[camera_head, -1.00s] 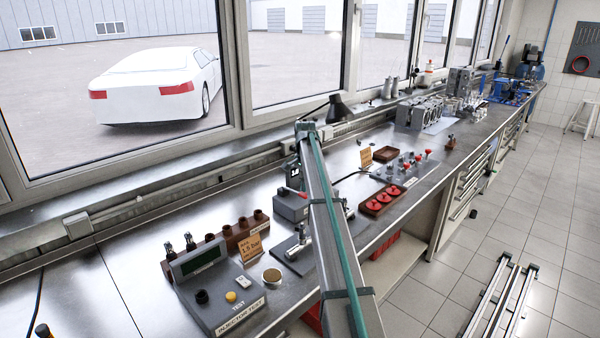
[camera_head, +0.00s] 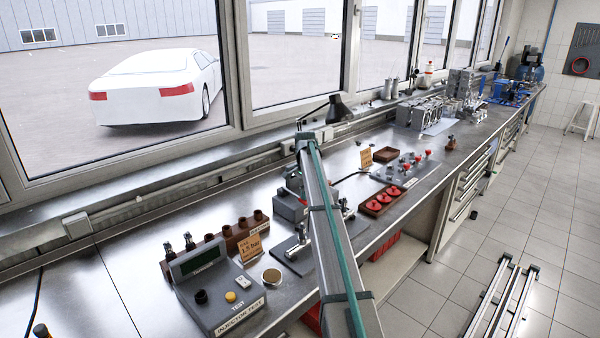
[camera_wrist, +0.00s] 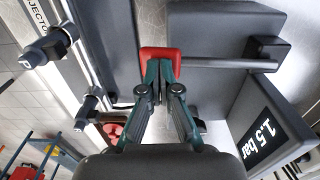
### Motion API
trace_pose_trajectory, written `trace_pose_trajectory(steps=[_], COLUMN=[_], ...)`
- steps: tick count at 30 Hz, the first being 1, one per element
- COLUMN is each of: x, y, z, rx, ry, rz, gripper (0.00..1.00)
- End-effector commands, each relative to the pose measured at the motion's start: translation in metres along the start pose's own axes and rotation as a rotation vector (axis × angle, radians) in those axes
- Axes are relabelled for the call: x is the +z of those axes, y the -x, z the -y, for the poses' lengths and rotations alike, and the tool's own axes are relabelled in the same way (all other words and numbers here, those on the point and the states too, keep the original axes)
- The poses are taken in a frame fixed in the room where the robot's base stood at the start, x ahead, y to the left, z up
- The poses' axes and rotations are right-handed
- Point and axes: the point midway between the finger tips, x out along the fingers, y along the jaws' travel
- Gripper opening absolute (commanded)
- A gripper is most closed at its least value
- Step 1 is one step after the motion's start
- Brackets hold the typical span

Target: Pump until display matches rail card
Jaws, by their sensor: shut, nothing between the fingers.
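The hand pump is a grey box with a lever (camera_wrist: 215,63) ending in a red grip (camera_wrist: 160,58). My gripper (camera_wrist: 160,88) is shut and empty, its fingertips at the red grip in the wrist view; whether they touch it is unclear. The pump's display (camera_wrist: 265,133) reads 1.5 bar. In the head view the pump (camera_head: 290,206) stands on the bench, partly behind my arm, which hides most of my gripper. The orange rail card (camera_head: 251,246) appears to read 1.5 bar.
The injector test box (camera_head: 215,285) stands in front of the card, with a small round cup (camera_head: 271,276) beside it. A brown rack (camera_head: 240,233) is behind. A tray of red parts (camera_head: 382,201) lies right of my arm.

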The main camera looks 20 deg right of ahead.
Motion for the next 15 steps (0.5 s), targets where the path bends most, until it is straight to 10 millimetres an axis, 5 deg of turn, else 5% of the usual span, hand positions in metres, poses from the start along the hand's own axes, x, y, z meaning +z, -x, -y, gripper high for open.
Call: trace_pose_trajectory(steps=[15], x=[0.000], y=[0.036], z=[0.001], rx=[-0.001], ry=[0.001], rz=[0.001], gripper=[0.00])
